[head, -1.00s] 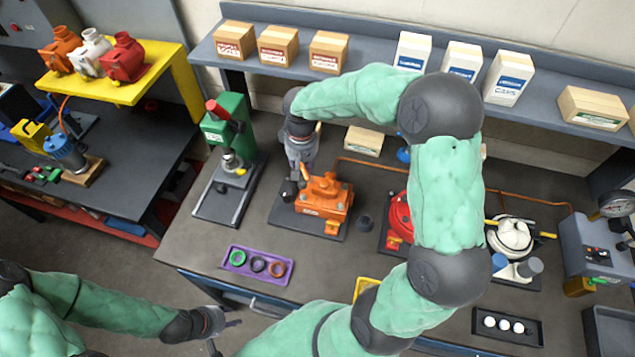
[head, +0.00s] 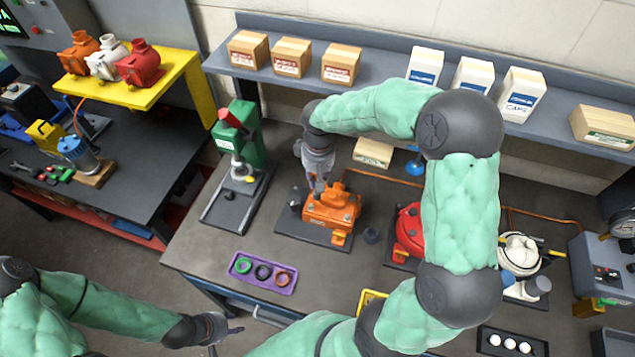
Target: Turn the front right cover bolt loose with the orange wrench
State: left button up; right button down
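An orange motor housing (head: 332,209) sits on a dark base plate (head: 290,223) near the middle of the bench. My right arm reaches over the bench and bends back, and its gripper (head: 318,189) points down at the upper left part of the orange housing. The fingertips are small and partly lost against the housing, so I cannot tell what they hold or touch. I cannot make out the orange wrench or the single cover bolts. My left gripper (head: 226,337) is open and empty, in front of the bench's front edge.
A green press (head: 240,150) stands left of the orange housing. A purple tray (head: 262,273) with coloured rings lies in front. A red housing (head: 408,232) and a white one (head: 520,255) stand to the right, partly behind my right arm. Boxes line the back shelf (head: 385,85).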

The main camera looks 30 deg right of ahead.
jog(key=shift+s+d+f+m+b, duration=0.95)
jog(key=shift+s+m+b, duration=0.6)
jog(key=shift+m, duration=1.1)
jog(key=shift+s+d+f+m+b, duration=0.6)
jog(key=shift+s+d+m+b, duration=0.55)
jog(key=shift+m+b, duration=1.05)
jog(key=shift+s+d+f+m+b, duration=0.8)
jog(key=shift+s+d+m+b, duration=0.5)
jog(key=shift+m, duration=1.75)
jog(key=shift+s+a, duration=0.2)
jog(key=shift+a, duration=0.1)
jog(key=shift+f, duration=0.15)
